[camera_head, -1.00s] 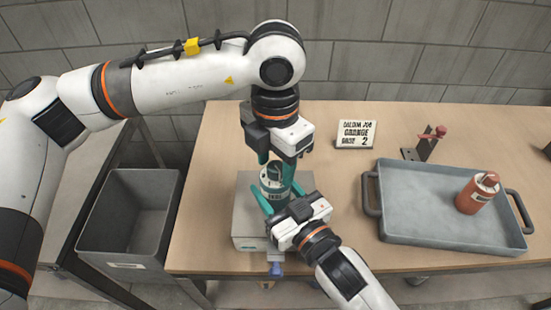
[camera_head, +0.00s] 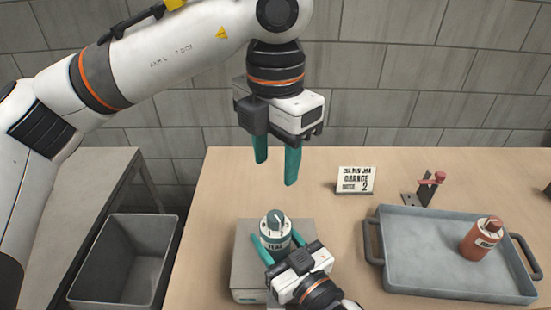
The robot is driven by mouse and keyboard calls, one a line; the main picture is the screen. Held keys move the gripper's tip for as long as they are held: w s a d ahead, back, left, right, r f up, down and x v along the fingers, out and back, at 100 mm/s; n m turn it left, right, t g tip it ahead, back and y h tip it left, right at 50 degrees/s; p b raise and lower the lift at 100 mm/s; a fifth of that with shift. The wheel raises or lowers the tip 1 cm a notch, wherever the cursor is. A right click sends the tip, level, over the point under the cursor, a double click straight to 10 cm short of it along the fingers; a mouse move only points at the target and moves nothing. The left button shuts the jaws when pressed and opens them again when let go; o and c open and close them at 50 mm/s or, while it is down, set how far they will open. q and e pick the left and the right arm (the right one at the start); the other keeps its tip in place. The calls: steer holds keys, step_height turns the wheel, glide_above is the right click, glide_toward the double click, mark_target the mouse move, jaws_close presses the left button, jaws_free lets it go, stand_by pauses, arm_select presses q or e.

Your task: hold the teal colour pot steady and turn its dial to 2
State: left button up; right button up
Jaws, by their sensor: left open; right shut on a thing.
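The teal colour pot (camera_head: 275,234) stands upright on a grey block (camera_head: 246,268), with a white body, dark label and teal dial on top. The dial has a pale pointer mark; its exact setting is too small to read. My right gripper (camera_head: 278,243) is shut on the pot's body from the front, its teal fingers on either side. My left gripper (camera_head: 276,172) is open and empty, pointing down above the pot and clear of the dial.
A grey tray (camera_head: 450,282) at the right holds an orange-red pot (camera_head: 482,240). A small stand with a red knob (camera_head: 427,186) is behind it. A grey bin (camera_head: 122,262) stands left of the table. The table (camera_head: 335,225) is clear between block and tray.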

steer(key=o, duration=1.1)
steer(key=shift+o, duration=0.2)
